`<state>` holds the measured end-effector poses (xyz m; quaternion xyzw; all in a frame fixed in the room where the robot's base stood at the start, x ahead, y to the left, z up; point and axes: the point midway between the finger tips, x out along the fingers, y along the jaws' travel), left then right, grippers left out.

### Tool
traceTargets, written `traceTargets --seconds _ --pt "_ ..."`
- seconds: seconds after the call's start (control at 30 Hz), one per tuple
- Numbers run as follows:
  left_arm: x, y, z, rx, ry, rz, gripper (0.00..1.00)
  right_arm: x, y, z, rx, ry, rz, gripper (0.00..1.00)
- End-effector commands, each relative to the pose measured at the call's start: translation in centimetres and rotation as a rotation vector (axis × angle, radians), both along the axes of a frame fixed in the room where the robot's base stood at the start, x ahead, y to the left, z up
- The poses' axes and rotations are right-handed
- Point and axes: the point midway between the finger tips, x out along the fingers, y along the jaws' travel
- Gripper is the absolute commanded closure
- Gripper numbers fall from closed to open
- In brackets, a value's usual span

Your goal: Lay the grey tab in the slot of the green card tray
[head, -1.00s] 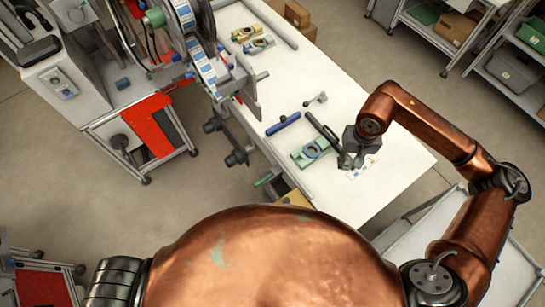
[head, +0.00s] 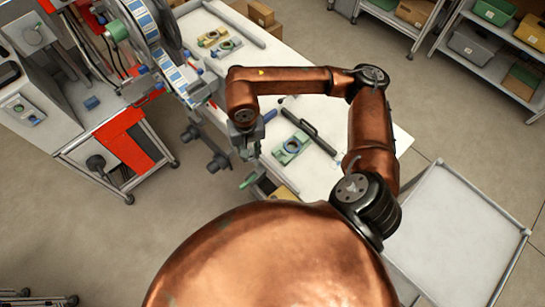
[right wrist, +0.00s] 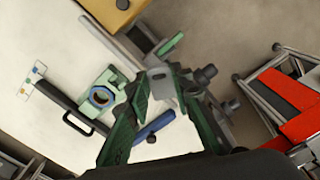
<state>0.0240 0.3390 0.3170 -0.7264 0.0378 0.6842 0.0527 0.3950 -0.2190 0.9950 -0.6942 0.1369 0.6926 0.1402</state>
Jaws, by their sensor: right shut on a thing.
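The green card tray (head: 292,147), a flat green block with a round ringed opening, lies on the white table; it also shows in the right wrist view (right wrist: 113,79). Its slot is too small to make out. My right gripper (head: 247,152) is above the table's left edge, left of the tray and apart from it. In the right wrist view its green fingers are shut on a small light-grey piece, which looks like the grey tab (right wrist: 161,88). The fingers hide part of the piece. My left gripper is not in view.
A black bar with a handle (head: 312,134) lies right of the tray. A blue cylinder (right wrist: 155,126) lies near it. Yellow and green blocks (head: 220,43) sit at the table's back. A reel machine (head: 150,40) stands left. The table's front right is mostly clear.

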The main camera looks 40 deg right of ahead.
Motion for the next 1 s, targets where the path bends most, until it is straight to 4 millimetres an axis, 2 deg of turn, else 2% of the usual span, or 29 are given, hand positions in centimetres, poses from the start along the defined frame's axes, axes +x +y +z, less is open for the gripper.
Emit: traceTargets --seconds 0.1,0.2,0.4,0.6,0.77,1.0 --pt "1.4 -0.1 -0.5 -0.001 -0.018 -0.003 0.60 -2.3 -0.4 -0.6 -0.001 0.000 -0.245 0.88" --pt "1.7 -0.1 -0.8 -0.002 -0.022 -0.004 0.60 -4.1 -0.7 -0.9 0.000 0.001 -0.454 0.88" --pt "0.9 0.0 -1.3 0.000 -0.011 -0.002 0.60 -7.3 -1.2 -1.3 0.000 0.005 -0.822 0.88" --pt "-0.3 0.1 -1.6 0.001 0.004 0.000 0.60 -9.2 -1.6 -1.5 -0.002 0.005 -1.036 0.88" --pt "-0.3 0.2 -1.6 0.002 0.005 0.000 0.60 -9.0 -2.3 -1.9 -0.004 0.007 -1.094 0.88" --pt "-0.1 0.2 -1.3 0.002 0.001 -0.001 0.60 -5.4 -6.1 -4.1 -0.007 0.008 -1.100 0.88"
